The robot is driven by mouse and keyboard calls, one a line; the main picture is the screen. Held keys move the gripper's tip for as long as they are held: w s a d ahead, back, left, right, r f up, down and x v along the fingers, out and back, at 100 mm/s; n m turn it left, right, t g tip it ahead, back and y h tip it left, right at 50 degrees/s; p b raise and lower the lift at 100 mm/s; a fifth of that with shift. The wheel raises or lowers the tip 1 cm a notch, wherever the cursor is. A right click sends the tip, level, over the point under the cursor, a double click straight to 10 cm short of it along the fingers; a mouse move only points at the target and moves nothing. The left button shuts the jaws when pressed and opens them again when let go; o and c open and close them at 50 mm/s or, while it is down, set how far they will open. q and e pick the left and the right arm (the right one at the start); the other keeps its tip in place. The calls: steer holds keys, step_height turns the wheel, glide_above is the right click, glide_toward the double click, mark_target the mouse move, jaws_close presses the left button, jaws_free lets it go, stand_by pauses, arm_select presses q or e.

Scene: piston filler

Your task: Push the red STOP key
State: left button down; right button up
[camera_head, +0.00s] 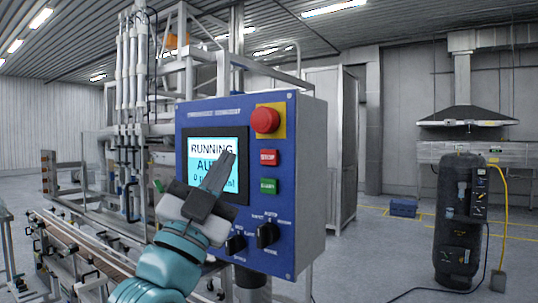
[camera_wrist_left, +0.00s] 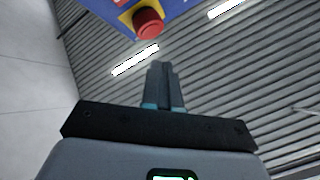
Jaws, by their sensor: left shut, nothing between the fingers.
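My left gripper (camera_head: 228,158) is shut and empty in front of the panel's screen, to the left of the STOP key. It covers part of the screen, which reads RUNNING. In the left wrist view my shut fingers (camera_wrist_left: 163,75) point up, and the emergency button (camera_wrist_left: 149,23) shows beyond them. My right gripper is not in view.
Two dark rotary knobs (camera_head: 267,235) are low on the panel. A conveyor (camera_head: 85,245) and pipework stand at left. A black tank (camera_head: 460,220) with a yellow hose stands at right. The floor between panel and tank is mostly clear.

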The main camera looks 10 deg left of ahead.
mark_target(268, 157)
arm_select(q)
steer(key=w+d+p, duration=0.1)
steer(key=w, duration=0.1)
steer(key=w+d+p, duration=0.1)
steer(key=w, duration=0.2)
steer(key=w+p, duration=0.2)
steer(key=shift+w+d, duration=0.35)
steer(key=shift+d, duration=0.05)
steer(key=shift+w, duration=0.15)
stand_by(1.6)
steer(key=shift+w+d, duration=0.15)
steer(key=shift+w, duration=0.15)
